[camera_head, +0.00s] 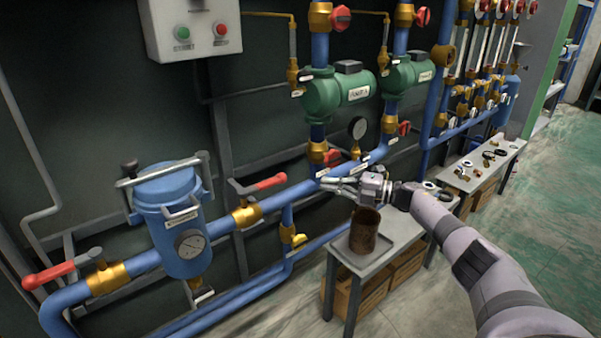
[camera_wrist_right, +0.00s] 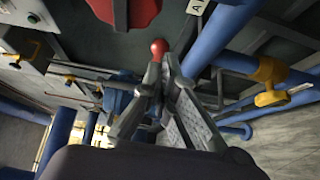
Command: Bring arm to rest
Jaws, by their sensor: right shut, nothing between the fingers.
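My right gripper (camera_head: 338,184) is in the middle of the head view, in front of the blue pipework and above a brown cup-like container (camera_head: 363,232). Its fingers point left and hold nothing. In the right wrist view the fingers (camera_wrist_right: 160,75) come together, and a red ball-shaped tip (camera_wrist_right: 158,46) shows just beyond them. I cannot tell whether they touch it. My right arm (camera_head: 480,262) reaches in from the lower right. My left gripper is not in view.
The brown container stands on a small grey table (camera_head: 375,258). A blue filter vessel (camera_head: 180,225) and a red-handled valve (camera_head: 262,185) are to the left. Green pumps (camera_head: 338,92) are above. A second bench (camera_head: 478,172) holds small parts. Green floor (camera_head: 560,220) is clear at right.

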